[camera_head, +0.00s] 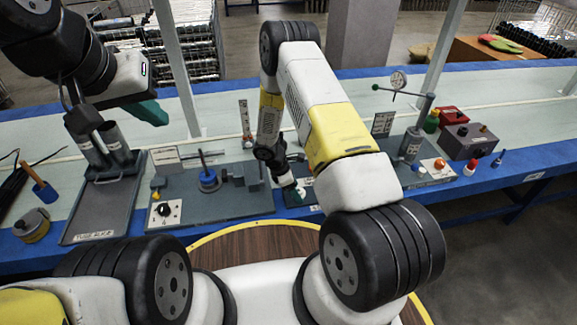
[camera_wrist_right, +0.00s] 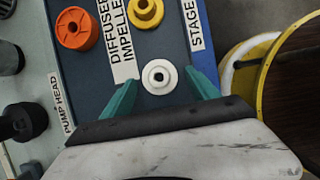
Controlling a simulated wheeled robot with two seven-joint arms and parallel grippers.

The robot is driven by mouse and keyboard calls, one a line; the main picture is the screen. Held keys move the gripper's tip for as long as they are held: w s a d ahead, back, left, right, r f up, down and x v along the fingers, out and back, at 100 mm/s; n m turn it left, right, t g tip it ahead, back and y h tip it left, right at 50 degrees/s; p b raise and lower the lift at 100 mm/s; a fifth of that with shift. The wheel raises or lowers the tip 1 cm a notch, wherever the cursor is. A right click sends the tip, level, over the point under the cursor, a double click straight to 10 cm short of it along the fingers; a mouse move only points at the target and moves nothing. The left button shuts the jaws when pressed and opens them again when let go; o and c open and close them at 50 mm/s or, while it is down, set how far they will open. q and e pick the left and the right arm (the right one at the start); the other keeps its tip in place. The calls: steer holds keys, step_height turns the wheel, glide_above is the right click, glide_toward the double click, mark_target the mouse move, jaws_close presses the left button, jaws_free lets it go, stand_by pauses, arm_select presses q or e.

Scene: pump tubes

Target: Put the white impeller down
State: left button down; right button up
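The white impeller (camera_wrist_right: 158,77), a round ring with a centre hole, shows in the right wrist view. It is at the end of the label strip reading "DIFFUSER IMPELLER", over the dark blue surface. My right gripper (camera_wrist_right: 161,79) has its two green fingers spread on either side of it, with visible gaps between fingers and ring. I cannot tell whether the impeller rests fully on the surface. In the head view my right forearm hides most of that spot. My left gripper (camera_head: 148,112) hangs above the table at left, beside the grey tubes; its fingers overlap.
An orange ring part (camera_wrist_right: 77,28) and a yellow ring part (camera_wrist_right: 146,12) are close to the impeller. A grey tray (camera_head: 100,212) with upright tubes (camera_head: 113,142) stands at left. A fixture board (camera_head: 225,200) is in the middle. A grey box (camera_head: 470,141) stands at right.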

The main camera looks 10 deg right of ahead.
steer(key=shift+r, duration=0.1)
steer(key=v, duration=1.2)
steer(key=s+d+r+m+t+y, duration=0.1)
steer(key=s+r+m, duration=0.15)
steer(key=r, duration=0.55)
steer(key=s+d+r+m+y, duration=0.1)
steer(key=d+r+m, duration=0.15)
steer(key=r, duration=0.55)
steer(key=s+d+r+m+t+y, duration=0.1)
steer(key=r+m, duration=0.2)
steer(key=r, duration=0.5)
steer(key=s+r+m+t+y, duration=0.3)
steer(key=s+r+m, duration=0.6)
steer(key=s+r, duration=0.7)
steer(key=shift+s+a+m+t+y, duration=0.15)
steer(key=shift+s+m+t+y, duration=0.3)
steer(key=shift+s, duration=0.9)
